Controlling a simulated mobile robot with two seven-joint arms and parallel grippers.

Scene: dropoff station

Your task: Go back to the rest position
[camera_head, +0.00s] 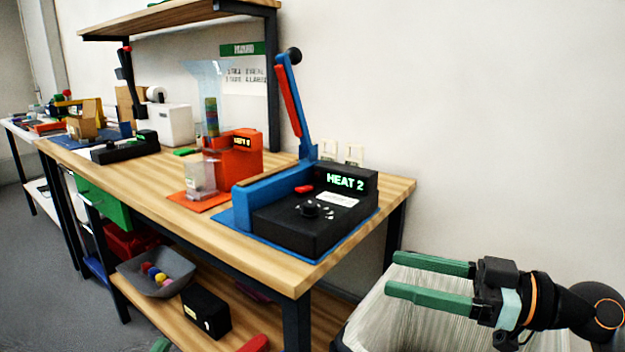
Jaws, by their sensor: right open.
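My right gripper (432,277) is at the lower right. Its two green fingers are spread apart and point left, with nothing between them. It is above a bin with a pale, ribbed liner (405,325), to the right of the wooden workbench (290,278).
A blue and black heat sealer (318,208) with a raised lever stands near the bench's right end. An orange dispenser (240,152) and a clear container (201,180) stand left of it. A grey bowl (130,278) with colored balls sits on the lower shelf.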

